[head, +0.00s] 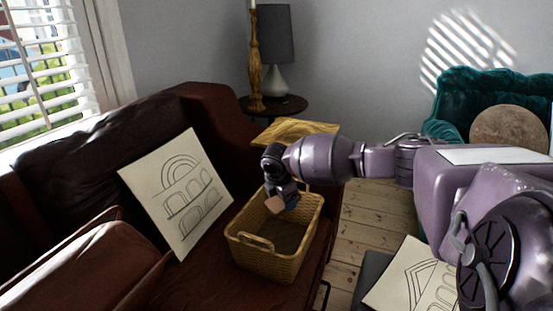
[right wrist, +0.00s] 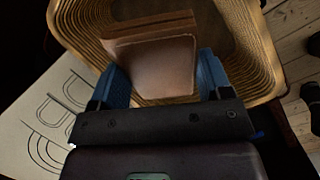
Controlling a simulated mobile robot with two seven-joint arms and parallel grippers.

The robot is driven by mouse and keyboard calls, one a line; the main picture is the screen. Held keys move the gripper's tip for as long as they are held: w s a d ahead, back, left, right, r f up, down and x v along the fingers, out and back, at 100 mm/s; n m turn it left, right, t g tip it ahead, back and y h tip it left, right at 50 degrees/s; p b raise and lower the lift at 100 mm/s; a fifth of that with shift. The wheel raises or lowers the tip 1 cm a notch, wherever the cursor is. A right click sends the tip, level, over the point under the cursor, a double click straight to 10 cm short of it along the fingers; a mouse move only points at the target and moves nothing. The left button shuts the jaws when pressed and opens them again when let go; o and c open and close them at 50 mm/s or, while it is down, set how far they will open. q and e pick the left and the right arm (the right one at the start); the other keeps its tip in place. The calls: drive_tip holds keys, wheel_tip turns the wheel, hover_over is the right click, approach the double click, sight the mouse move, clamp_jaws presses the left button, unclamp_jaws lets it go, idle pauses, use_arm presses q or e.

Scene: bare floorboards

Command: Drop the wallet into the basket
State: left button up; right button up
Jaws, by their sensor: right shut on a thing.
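A tan wallet (head: 274,205) is held in my right gripper (head: 284,204) in the head view, over the mouth of a yellow wicker basket (head: 262,263). The basket stands on the dark red sofa seat, and the part of its inside that shows looks empty. In the right wrist view the wallet (right wrist: 152,66) sits between the two blue fingers of my right gripper (right wrist: 160,80), with the basket rim (right wrist: 75,38) around and beyond it. I cannot tell exactly how high the wallet is above the basket floor. My left gripper is not in view.
A drawing sheet (head: 180,190) leans on the sofa left of the basket. A wooden-topped piece (head: 295,130) stands behind the arm. A side table (head: 285,105) holds a lamp (head: 274,50) and a candlestick (head: 256,75). A teal armchair (head: 465,90) is at right.

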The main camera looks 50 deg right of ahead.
drive_tip(key=o, duration=1)
use_arm(q)
drive_tip(key=p, duration=0.2)
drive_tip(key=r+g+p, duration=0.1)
drive_tip(key=p, duration=0.1)
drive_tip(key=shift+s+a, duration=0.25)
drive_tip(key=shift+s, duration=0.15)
use_arm(e)
drive_tip(key=v, duration=1.1)
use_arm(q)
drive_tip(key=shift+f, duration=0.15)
use_arm(e)
drive_tip(key=shift+d, duration=0.1)
